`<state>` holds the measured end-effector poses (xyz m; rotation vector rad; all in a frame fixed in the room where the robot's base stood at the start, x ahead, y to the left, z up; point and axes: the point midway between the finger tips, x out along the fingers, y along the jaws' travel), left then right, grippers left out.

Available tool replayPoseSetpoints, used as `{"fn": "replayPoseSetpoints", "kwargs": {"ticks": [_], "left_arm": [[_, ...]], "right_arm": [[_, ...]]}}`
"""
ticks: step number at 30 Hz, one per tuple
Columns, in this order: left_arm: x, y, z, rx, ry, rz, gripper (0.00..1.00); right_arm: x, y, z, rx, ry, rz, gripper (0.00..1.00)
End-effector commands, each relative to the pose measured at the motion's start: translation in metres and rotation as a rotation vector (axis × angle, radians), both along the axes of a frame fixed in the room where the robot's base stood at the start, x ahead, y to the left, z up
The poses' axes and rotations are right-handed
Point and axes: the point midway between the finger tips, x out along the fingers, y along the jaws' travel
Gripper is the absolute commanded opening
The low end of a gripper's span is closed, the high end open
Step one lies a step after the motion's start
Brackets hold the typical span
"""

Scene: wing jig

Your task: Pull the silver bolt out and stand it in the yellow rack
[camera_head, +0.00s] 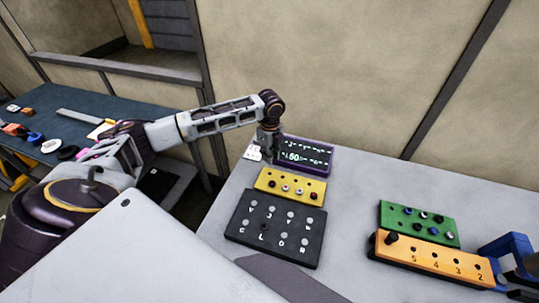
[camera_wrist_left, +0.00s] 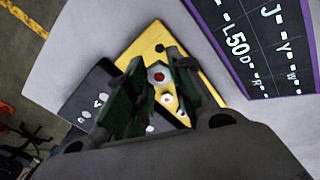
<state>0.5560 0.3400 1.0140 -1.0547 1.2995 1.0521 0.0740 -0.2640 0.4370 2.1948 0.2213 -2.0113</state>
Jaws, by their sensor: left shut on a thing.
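My left gripper (camera_head: 267,152) hangs over the back left of the yellow rack (camera_head: 290,187), and it also shows in the wrist view (camera_wrist_left: 158,75). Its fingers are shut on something. I cannot tell whether the held bolt touches the rack.
A black lettered board (camera_head: 235,230) lies in front of the rack. A purple-framed display (camera_head: 318,160) stands behind it. The table between is clear.

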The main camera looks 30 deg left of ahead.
Motion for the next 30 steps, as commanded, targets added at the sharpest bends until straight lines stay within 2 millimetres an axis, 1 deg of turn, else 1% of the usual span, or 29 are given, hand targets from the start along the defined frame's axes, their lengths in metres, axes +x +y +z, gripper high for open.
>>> {"fn": "replayPoseSetpoints", "kwargs": {"ticks": [6,20,26,30], "left_arm": [[0.000,0.000,0.000,0.000,0.000,-0.070,0.00],[0.000,0.000,-0.001,0.000,0.000,-0.076,0.00],[0.000,0.000,-0.006,0.000,0.000,-0.076,0.00],[0.000,0.000,-0.014,-0.001,-0.001,-0.076,0.00]], "right_arm": [[0.001,0.000,0.000,-0.001,-0.001,0.000,0.40],[0.003,0.000,0.000,0.000,-0.004,0.000,0.40],[0.004,0.000,-0.002,0.000,-0.005,0.000,0.40],[0.004,0.000,-0.006,0.000,-0.005,0.000,0.40]]}}
